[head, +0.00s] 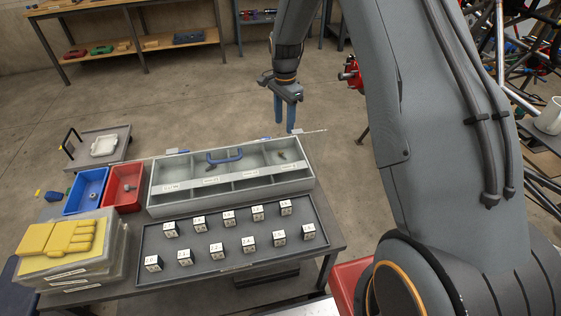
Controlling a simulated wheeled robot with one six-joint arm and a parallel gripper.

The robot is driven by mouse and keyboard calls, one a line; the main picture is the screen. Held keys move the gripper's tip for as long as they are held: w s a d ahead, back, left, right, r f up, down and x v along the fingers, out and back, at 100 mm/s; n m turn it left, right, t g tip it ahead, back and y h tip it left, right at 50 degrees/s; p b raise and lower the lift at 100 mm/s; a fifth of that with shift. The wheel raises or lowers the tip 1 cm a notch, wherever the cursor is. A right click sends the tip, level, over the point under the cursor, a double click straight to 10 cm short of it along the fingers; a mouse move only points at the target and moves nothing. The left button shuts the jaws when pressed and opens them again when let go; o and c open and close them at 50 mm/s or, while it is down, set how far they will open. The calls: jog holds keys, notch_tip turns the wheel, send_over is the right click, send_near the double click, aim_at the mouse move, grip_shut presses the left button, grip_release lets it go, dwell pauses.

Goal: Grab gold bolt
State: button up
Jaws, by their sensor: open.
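My gripper (284,127) points down with two blue fingers apart and nothing visible between them. In the picture it is by the back right edge of a grey compartment box (230,197); its height above the box is hard to judge. The box has a blue handle and labelled compartments. A small dark item (282,155) lies in its back right compartment, too small to identify. No bolt can be clearly made out as gold; the box's front compartments are partly hidden by their walls.
A dark tray (240,262) with several numbered cubes lies in front of the box. A blue bin (72,204) and a red bin (122,199) stand left, behind yellow gloves (58,237) on stacked cases. My arm covers the right side.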

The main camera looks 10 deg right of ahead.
jog(key=f+b, duration=0.2)
jog(key=f, duration=0.1)
jog(key=w+f+b, duration=0.1)
jog(key=f+b, duration=0.1)
jog(key=f, duration=0.2)
jog(key=w+f+b, duration=0.1)
jog(key=f+b, duration=0.2)
jog(key=f, duration=0.1)
jog(key=shift+w+f, duration=0.1)
jog(key=shift+w, duration=0.15)
jog(key=f, duration=0.5)
jog(key=shift+w+d+f+p, duration=0.15)
jog(key=shift+w+f+p, duration=0.1)
jog(key=shift+f+p, duration=0.1)
jog(key=shift+r, duration=0.1)
jog(key=c, duration=0.8)
